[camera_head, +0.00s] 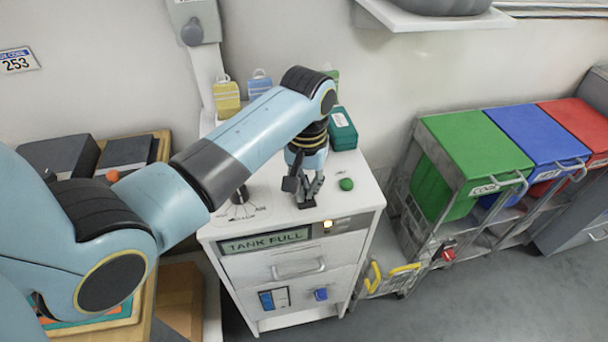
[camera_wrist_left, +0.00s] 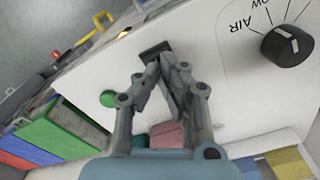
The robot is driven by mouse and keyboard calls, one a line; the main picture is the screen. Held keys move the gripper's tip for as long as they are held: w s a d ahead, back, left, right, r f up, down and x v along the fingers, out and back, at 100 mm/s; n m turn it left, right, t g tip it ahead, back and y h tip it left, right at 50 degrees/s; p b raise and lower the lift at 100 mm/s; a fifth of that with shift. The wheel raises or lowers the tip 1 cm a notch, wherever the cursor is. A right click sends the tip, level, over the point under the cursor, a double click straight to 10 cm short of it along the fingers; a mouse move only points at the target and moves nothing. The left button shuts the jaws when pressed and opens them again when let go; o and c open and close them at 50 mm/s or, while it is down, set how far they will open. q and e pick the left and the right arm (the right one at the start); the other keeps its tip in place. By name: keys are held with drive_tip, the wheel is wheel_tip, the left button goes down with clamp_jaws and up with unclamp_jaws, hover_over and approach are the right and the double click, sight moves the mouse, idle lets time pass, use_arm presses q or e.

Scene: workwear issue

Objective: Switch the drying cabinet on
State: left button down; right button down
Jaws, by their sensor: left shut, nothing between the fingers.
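The drying cabinet (camera_head: 370,198) is white, with controls on its top and a front display (camera_head: 265,241) reading "TANK FULL". A small lamp (camera_head: 327,225) beside the display glows yellow. My left gripper (camera_head: 306,198) is shut and empty, pointing down at the top near the front edge. In the left wrist view its fingertips (camera_wrist_left: 160,64) are at a black switch (camera_wrist_left: 154,50), partly covering it; I cannot tell whether they touch. A green round button (camera_head: 346,184) is beside it, also in the wrist view (camera_wrist_left: 108,98). A black dial (camera_wrist_left: 288,45) is marked "AIR". My right gripper is out of view.
A teal box (camera_head: 342,130) and yellow (camera_head: 227,97) and blue (camera_head: 260,84) tagged items stand at the back of the top. Green (camera_head: 475,140), blue (camera_head: 535,130) and red (camera_head: 580,122) bins stand to the right. Grey floor lies in front.

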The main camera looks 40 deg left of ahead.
use_arm(q)
wheel_tip(320, 180, up, 3)
drive_tip(key=shift+f+p, duration=0.1)
drive_tip(key=shift+p, duration=1)
drive_tip(key=shift+r, duration=2.05)
